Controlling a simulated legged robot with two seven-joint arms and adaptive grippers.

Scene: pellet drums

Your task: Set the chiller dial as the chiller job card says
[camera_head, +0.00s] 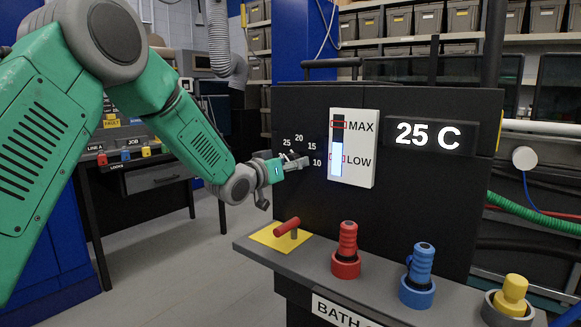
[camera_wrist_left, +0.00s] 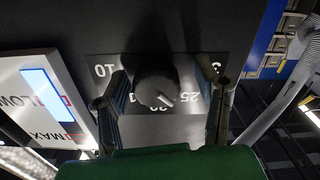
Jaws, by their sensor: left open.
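The chiller dial (camera_wrist_left: 155,84) is a dark round knob in the left wrist view. Its white pointer mark lies between the 20 and 25 labels, closer to 25. My left gripper (camera_head: 296,163) is open at the dial panel, and in the left wrist view its fingers (camera_wrist_left: 168,92) stand on either side of the dial. I cannot tell whether they touch it. In the head view the gripper hides the dial. The chiller display (camera_head: 428,135) reads 25 C. No readable chiller job card shows. My right gripper is not in view.
A white level gauge (camera_head: 352,148) marked MAX and LOW is beside the dial. A ledge (camera_head: 317,262) below carries a red handle (camera_head: 288,228), a red fitting (camera_head: 347,250), a blue fitting (camera_head: 419,275) and a yellow knob (camera_head: 512,295). A bench (camera_head: 155,178) stands behind at left.

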